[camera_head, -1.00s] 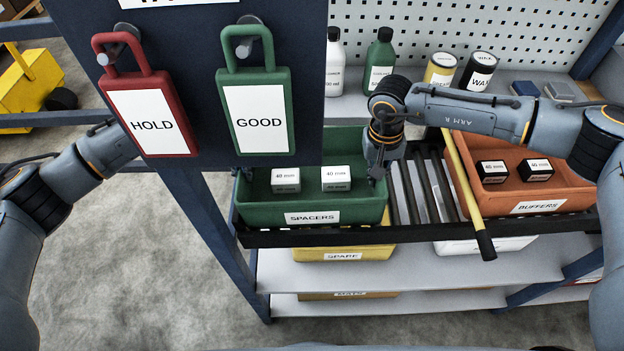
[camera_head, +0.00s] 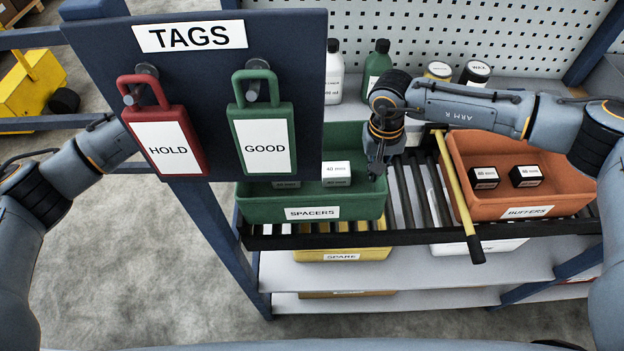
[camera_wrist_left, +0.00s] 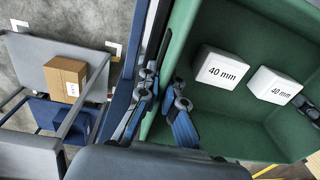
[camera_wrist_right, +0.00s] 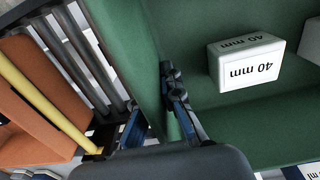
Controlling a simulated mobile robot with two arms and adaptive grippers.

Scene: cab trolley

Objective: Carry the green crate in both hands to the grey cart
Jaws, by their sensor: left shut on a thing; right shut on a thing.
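The green crate (camera_head: 365,208), labelled SPACERS, holds two white 40 mm boxes (camera_head: 336,173). It appears raised slightly, with rollers showing under its front edge. My right gripper (camera_head: 376,172) is shut on its right wall; in the right wrist view the fingers (camera_wrist_right: 172,92) straddle that wall. My left gripper (camera_wrist_left: 160,98) is shut on the opposite wall in the left wrist view; the tag board hides it in the head view. A grey cart top (camera_wrist_left: 40,72) with a cardboard box (camera_wrist_left: 66,78) on it shows at the left of the left wrist view.
The dark tag board (camera_head: 310,95) with red and green tags hangs close in front of the crate's left side. An orange BUFFERS crate (camera_head: 580,195) and a yellow bar (camera_head: 455,185) lie to the right. Bottles (camera_head: 378,68) stand behind.

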